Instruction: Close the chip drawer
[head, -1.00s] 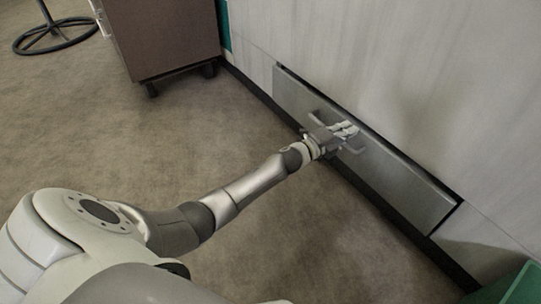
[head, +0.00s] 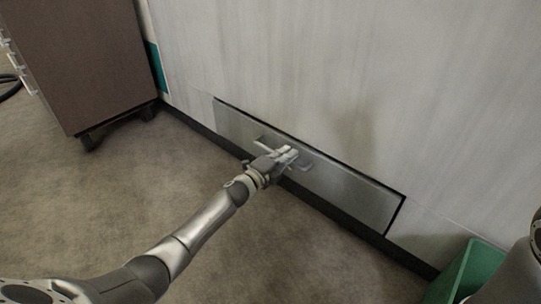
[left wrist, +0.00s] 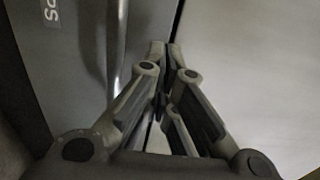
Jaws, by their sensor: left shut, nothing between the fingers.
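The chip drawer (head: 345,191) is a long grey metal front low in a pale machine wall. It looks nearly flush, with a thin dark gap along its top edge and right end; how far it sticks out is hard to tell. Its bar handle (head: 306,165) is partly hidden by my left gripper (head: 289,153), which is shut and empty at the drawer's upper middle. In the left wrist view the closed fingertips (left wrist: 166,52) are by the seam between the grey drawer front (left wrist: 72,85) and the pale panel, beside the handle (left wrist: 116,55). Contact cannot be told. My right gripper is out of view.
The pale machine wall (head: 330,70) rises above the drawer. A brown cabinet on casters (head: 75,60) stands at the upper left. A green bin (head: 468,272) is at the lower right, near my right arm. Carpet (head: 120,190) left of my left arm is clear.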

